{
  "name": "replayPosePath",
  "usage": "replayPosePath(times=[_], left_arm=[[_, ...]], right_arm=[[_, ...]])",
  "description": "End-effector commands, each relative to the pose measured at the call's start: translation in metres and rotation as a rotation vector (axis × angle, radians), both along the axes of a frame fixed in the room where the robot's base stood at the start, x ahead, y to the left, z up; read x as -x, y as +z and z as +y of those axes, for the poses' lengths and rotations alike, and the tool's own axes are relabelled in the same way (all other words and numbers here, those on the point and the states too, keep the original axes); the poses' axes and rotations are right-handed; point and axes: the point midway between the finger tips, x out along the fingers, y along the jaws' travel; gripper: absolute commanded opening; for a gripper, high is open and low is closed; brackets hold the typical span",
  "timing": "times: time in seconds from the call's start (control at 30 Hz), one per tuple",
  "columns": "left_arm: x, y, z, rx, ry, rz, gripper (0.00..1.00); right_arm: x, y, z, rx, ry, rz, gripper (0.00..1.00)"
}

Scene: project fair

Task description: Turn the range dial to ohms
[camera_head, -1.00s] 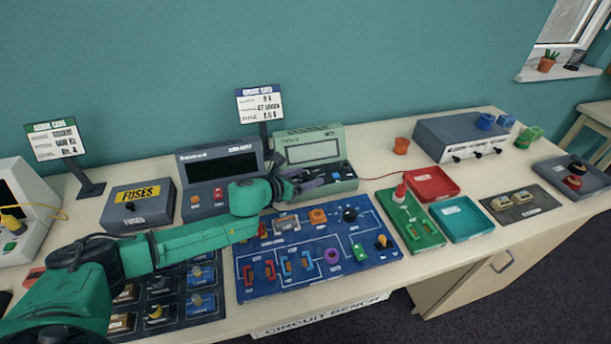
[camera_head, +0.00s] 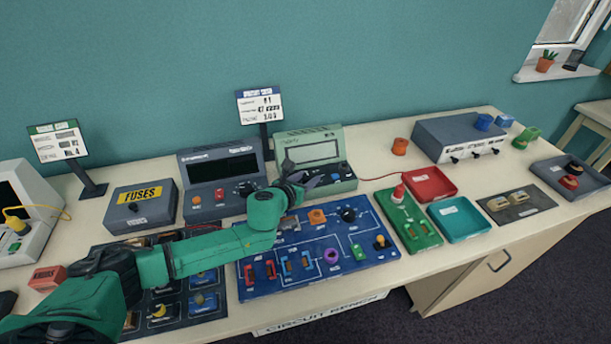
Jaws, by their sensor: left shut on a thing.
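The green meter (camera_head: 313,149) with a blank grey screen stands at the back middle of the bench. Dark controls show on the right part of its sloping front panel. My left gripper (camera_head: 318,181) reaches in from the left, low in front of this panel. Its fingers are shut on the range dial at the panel's left part. The dial is mostly hidden behind the fingers, so I cannot read its setting. My right gripper is not in view.
A blue circuit board (camera_head: 330,277) lies below my left arm. A dark grey instrument (camera_head: 222,166) and a fuse box (camera_head: 139,209) stand to the left. A green board (camera_head: 418,234), a red tray (camera_head: 432,183) and a teal tray (camera_head: 461,221) lie right.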

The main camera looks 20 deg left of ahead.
Motion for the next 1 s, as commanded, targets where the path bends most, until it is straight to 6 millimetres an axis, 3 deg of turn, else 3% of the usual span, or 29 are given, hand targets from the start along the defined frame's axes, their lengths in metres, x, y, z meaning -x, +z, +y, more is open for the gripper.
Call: replayPosePath(times=[0.2,0.5,1.0], left_arm=[[0.001,0.003,-0.005,0.006,0.163,0.003,0.0],[0.0,0.002,-0.006,0.004,0.327,0.001,0.0],[0.0,0.0,-0.006,0.002,0.38,0.001,0.0]], right_arm=[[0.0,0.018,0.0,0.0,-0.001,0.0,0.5],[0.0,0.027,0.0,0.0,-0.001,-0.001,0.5],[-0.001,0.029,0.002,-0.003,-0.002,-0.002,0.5]])
